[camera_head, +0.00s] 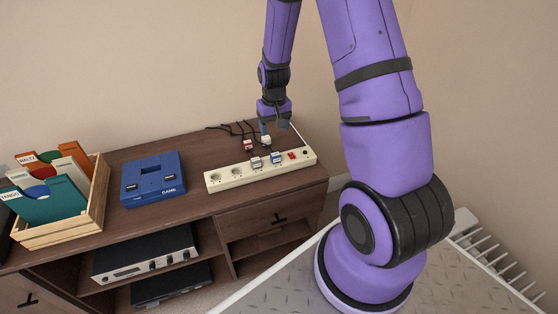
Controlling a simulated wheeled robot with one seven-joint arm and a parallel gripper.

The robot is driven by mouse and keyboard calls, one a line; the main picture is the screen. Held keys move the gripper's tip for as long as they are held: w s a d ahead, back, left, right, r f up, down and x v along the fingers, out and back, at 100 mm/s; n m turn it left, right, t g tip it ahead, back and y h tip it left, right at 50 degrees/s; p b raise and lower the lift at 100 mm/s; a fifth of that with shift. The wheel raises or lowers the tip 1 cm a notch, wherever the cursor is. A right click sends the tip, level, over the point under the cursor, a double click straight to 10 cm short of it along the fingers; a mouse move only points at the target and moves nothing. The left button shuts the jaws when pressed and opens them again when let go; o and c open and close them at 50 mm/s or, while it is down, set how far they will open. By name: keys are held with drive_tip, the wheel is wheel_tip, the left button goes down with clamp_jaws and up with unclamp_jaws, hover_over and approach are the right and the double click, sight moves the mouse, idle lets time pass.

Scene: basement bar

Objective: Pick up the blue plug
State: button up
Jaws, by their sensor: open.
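A red plug (248,147) and a white plug (266,141) lie behind the strip, with dark cords. The exact gap is too small to tell.
A blue game console (153,191) lies left of the strip. A wooden crate (52,235) of record sleeves stands at the far left. A silver stereo unit (145,255) is on the shelf below. A wall is close behind the cabinet top (200,153). A white radiator (492,262) is at right.

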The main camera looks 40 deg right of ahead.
wheel_tip(320, 180, down, 2)
hover_over(275, 154)
drive_tip(key=f, duration=0.4)
drive_tip(key=shift+s+d+f, duration=0.1)
drive_tip(key=shift+s+d, duration=0.1)
drive_tip(key=shift+d, duration=0.05)
drive_tip(key=shift+w+a+f, duration=0.1)
drive_tip(key=shift+f, duration=1.55)
drive_tip(key=shift+w+a+f, duration=0.1)
drive_tip(key=shift+f, duration=1.55)
drive_tip(key=shift+c, duration=0.2)
drive_tip(key=c, duration=1)
